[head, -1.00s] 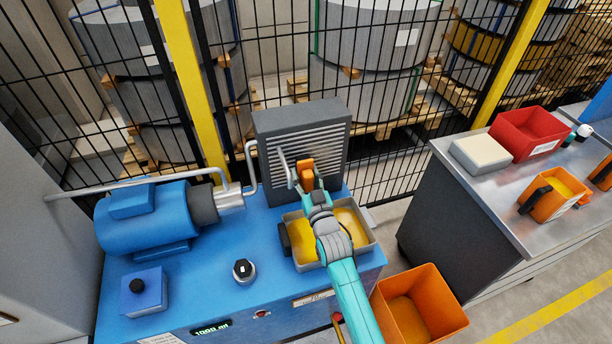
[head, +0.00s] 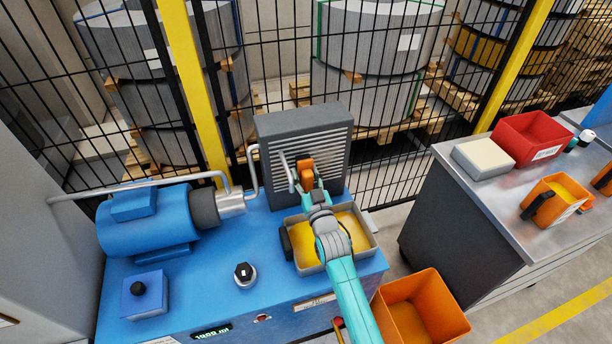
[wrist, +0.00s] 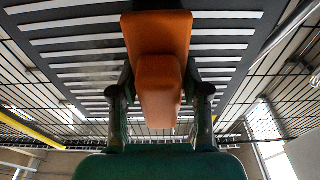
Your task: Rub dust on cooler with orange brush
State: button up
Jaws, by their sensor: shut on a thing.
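The cooler (head: 330,127) is a dark grey box with pale horizontal fins, standing at the back of the blue machine. Its fins (wrist: 80,60) fill much of the wrist view, with a faint pale haze on some at the left. My gripper (head: 306,185) is shut on the orange brush (head: 305,167) in front of the fins. In the wrist view the brush (wrist: 157,90) sits between the two fingers of my gripper (wrist: 160,95), its wide end toward the fins. The bristles are hidden, and I cannot tell whether the brush touches the fins.
A tray (head: 370,235) with yellow contents lies under my arm. A blue motor (head: 150,222) and metal pipes stand to the left. An orange bin (head: 440,310) is at the lower right. A bench (head: 475,190) holds a red bin (head: 528,133). A mesh fence runs behind.

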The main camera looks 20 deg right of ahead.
aim_at(306, 165)
jog(key=shift+s+r, duration=0.15)
jog(key=shift+r, duration=1.3)
jog(key=shift+d, duration=6.05)
jog(key=shift+w+r, duration=0.25)
jog(key=shift+r, duration=0.45)
jog(key=shift+a, duration=6.05)
jog(key=shift+s, duration=0.1)
jog(key=shift+s, duration=2.95)
jog(key=shift+s, duration=0.1)
